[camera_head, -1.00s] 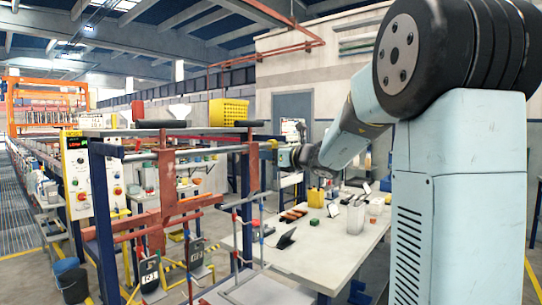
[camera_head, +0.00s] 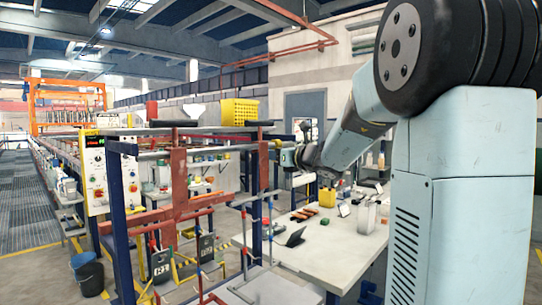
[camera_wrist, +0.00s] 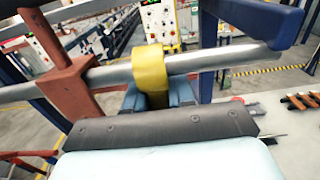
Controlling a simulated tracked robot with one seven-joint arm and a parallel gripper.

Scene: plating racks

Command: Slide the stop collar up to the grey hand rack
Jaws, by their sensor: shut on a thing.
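The yellow stop collar (camera_wrist: 151,68) sits around a steel bar (camera_wrist: 205,61) in the wrist view. My gripper (camera_wrist: 158,98) is shut on the collar from the near side; its fingertips are partly hidden. A red-brown upright (camera_wrist: 68,84) crosses the bar left of the collar, with a short stretch of bare bar between them. In the head view the collar (camera_head: 278,144) is small, beside my gripper (camera_head: 290,157). A red-brown rack (camera_head: 178,195) with a dark grey top piece (camera_head: 175,123) stands further left. I cannot tell which part is the grey hand rack.
A dark blue frame post (camera_wrist: 208,40) stands right of the collar in the wrist view. A worktable (camera_head: 340,245) with small items lies below my arm in the head view. A yellow crate (camera_head: 239,112) stands behind the frame. Buckets (camera_head: 90,275) stand at lower left.

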